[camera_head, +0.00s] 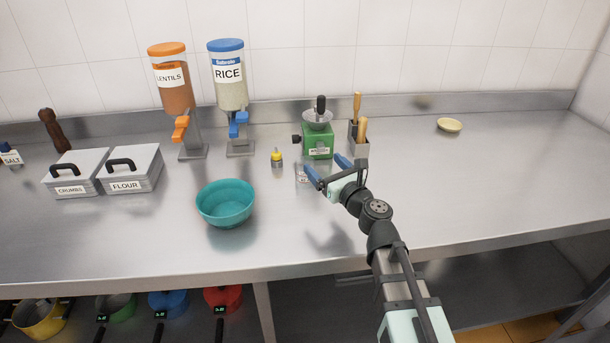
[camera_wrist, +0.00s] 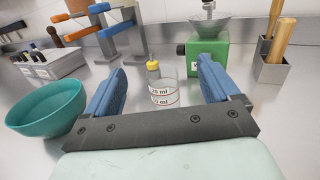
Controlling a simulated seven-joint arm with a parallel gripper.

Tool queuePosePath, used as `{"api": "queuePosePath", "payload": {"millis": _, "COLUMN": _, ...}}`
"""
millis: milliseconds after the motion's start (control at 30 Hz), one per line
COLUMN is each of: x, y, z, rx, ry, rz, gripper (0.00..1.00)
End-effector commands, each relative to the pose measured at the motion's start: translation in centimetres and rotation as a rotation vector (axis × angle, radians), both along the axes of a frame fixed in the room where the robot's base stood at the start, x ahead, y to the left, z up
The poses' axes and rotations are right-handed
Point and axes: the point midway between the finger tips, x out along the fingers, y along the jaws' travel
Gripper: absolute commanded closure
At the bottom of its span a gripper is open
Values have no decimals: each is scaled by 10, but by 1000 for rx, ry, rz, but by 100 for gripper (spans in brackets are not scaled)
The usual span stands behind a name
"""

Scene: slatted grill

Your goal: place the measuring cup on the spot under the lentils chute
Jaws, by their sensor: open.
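The measuring cup (camera_wrist: 164,88) is clear, with red markings, and stands upright on the steel counter. In the head view the cup (camera_head: 303,175) is small and partly hidden by my gripper (camera_head: 328,171). My gripper is open, with its two blue fingers apart; in the wrist view (camera_wrist: 160,85) the cup shows between and beyond the fingers. I cannot tell whether a finger touches it. The lentils dispenser (camera_head: 172,85) has an orange lid and orange chute (camera_head: 181,128), above a grey stand base (camera_head: 193,152) at the back left. No cup shows under this chute.
The rice dispenser (camera_head: 231,84) stands right of the lentils one. A yellow-capped bottle (camera_head: 277,158) and teal bowl (camera_head: 226,204) lie between my gripper and the dispensers. A green grinder (camera_head: 318,143) and utensil holder (camera_head: 358,146) stand behind my gripper. The counter's right side is mostly clear.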

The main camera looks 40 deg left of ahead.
Motion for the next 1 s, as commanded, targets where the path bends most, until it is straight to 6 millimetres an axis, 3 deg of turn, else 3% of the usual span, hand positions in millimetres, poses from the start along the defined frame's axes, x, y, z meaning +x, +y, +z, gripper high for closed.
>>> {"api": "queuePosePath", "payload": {"millis": 200, "x": -2, "y": -3, "z": 26, "rx": -51, "ry": -107, "rz": -2, "gripper": 11}}
{"api": "queuePosePath", "payload": {"millis": 500, "x": -10, "y": -6, "z": 38, "rx": -191, "ry": -224, "rz": 23, "gripper": 11}}
{"api": "queuePosePath", "payload": {"millis": 667, "x": -13, "y": -10, "z": 25, "rx": -299, "ry": -205, "rz": 38, "gripper": 11}}
{"api": "queuePosePath", "payload": {"millis": 800, "x": -12, "y": -16, "z": 3, "rx": -385, "ry": -117, "rz": 34, "gripper": 11}}
{"api": "queuePosePath", "payload": {"millis": 1000, "x": -12, "y": -22, "z": -13, "rx": -413, "ry": 42, "rz": 13, "gripper": 11}}
